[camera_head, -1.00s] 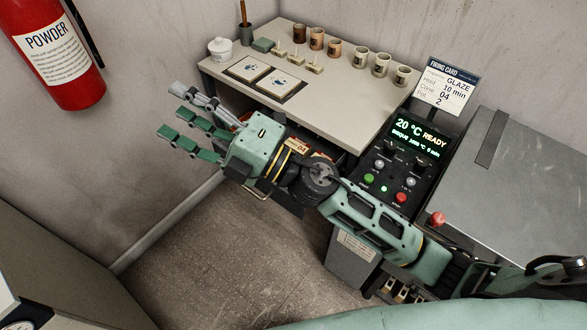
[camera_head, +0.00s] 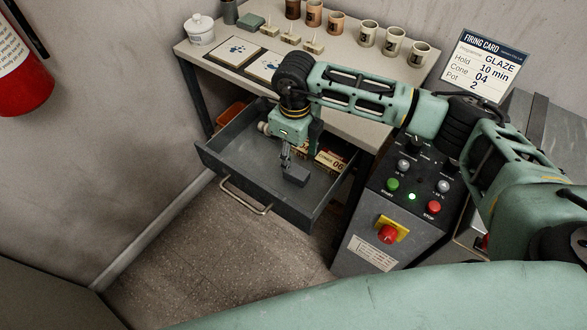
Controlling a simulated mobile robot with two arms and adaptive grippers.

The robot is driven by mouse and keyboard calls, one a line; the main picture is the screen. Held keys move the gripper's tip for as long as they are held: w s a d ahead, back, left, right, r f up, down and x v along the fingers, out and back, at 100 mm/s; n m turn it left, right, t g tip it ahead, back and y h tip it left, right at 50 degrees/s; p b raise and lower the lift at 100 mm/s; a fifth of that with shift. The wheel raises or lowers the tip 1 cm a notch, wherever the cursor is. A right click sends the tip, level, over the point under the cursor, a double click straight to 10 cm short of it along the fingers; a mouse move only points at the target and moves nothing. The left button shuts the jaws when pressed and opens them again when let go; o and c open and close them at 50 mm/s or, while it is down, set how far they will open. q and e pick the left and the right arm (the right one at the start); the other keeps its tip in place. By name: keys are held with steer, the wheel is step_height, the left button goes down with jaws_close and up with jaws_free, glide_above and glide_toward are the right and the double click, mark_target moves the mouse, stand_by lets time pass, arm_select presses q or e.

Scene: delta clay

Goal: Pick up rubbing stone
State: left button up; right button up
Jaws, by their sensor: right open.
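A dark grey block (camera_head: 297,178), which looks like the rubbing stone, lies in the open drawer (camera_head: 222,163) under the table. My right gripper (camera_head: 286,162) points down into the drawer, right at the block's upper left end. It is open, but its fingers look small and partly overlap the block, so I cannot tell whether they touch it. My left gripper is not in view.
The table (camera_head: 352,99) above holds cups, tiles and a lidded jar (camera_head: 200,29). The kiln control panel (camera_head: 403,205) stands to the right.

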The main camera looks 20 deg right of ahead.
mark_target(295, 170)
steer(key=f, duration=0.3)
steer(key=shift+s+p, duration=0.35)
steer(key=shift+s, duration=0.05)
step_height(295, 170, down, 3)
steer(key=shift+a+r, duration=0.1)
steer(key=shift+r, duration=0.1)
steer(key=shift+w+f, duration=0.1)
steer(key=shift+f, duration=0.5)
steer(key=c, duration=1.3)
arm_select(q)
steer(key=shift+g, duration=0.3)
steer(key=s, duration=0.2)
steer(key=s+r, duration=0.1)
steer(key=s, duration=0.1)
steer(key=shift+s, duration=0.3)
arm_select(e)
jaws_close()
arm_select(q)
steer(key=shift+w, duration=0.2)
arm_select(e)
steer(key=shift+r, duration=0.1)
